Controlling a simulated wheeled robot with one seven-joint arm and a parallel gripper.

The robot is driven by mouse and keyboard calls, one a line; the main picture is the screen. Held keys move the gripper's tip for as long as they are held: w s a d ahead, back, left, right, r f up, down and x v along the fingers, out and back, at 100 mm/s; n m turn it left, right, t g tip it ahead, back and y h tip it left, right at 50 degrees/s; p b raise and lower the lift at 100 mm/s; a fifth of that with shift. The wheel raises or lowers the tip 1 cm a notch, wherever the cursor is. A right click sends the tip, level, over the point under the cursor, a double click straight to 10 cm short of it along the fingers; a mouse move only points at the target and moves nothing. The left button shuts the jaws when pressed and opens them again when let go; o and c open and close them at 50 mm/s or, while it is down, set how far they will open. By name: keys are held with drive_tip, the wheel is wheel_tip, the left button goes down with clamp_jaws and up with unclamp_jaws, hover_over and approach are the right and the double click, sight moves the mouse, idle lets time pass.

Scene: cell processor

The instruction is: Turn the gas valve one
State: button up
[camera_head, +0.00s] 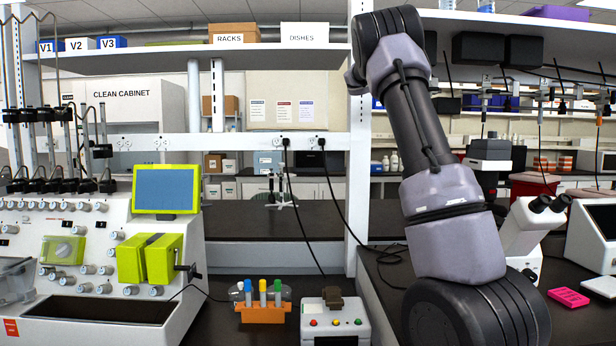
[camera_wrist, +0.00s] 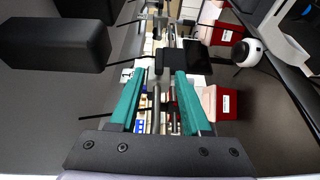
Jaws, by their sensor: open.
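My gripper (camera_wrist: 160,72) shows in the wrist view with two teal fingers spread apart. It is open, with nothing between the fingers. The head view shows my arm at the right, but not my gripper. A label reading V1 (camera_head: 46,46) is on the shelf at the upper left, beside V2 (camera_head: 76,44) and V3 (camera_head: 112,41). Dark upright fittings (camera_head: 40,115) stand below these labels, above the white cell processor (camera_head: 120,245). I cannot tell which part is gas valve one. In the wrist view no valve is clearly recognisable.
An orange rack of tubes (camera_head: 262,312) and a small white device with buttons (camera_head: 336,325) stand front centre. A microscope (camera_head: 535,225) is at the right. In the wrist view, dark blocks (camera_wrist: 55,42) lie left of the fingers.

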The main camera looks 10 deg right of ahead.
drive_tip(key=s+a+f+m+t+y, duration=0.1)
drive_tip(key=s+a+f+y, duration=0.25)
drive_tip(key=s, duration=0.25)
drive_tip(key=s+a+f+m+y, duration=0.1)
drive_tip(key=s+a+f+y, duration=0.1)
drive_tip(key=s+f+y, duration=0.25)
drive_tip(key=s+a+f+m+t+y, duration=0.1)
drive_tip(key=s+a+f+y, duration=0.3)
drive_tip(key=s+a, duration=0.5)
drive_tip(key=s+a+f+m+t+y, duration=0.1)
drive_tip(key=s+a+f+y, duration=0.2)
drive_tip(key=s+a+f, duration=0.4)
drive_tip(key=s+a+f+m+t+y, duration=0.1)
drive_tip(key=s+a+f+y, duration=0.3)
drive_tip(key=s+a, duration=0.6)
drive_tip(key=a+f+m, duration=0.1)
drive_tip(key=a, duration=0.5)
drive_tip(key=shift+s+f+y, duration=0.15)
drive_tip(key=shift+s+y, duration=0.15)
drive_tip(key=shift+s, duration=0.1)
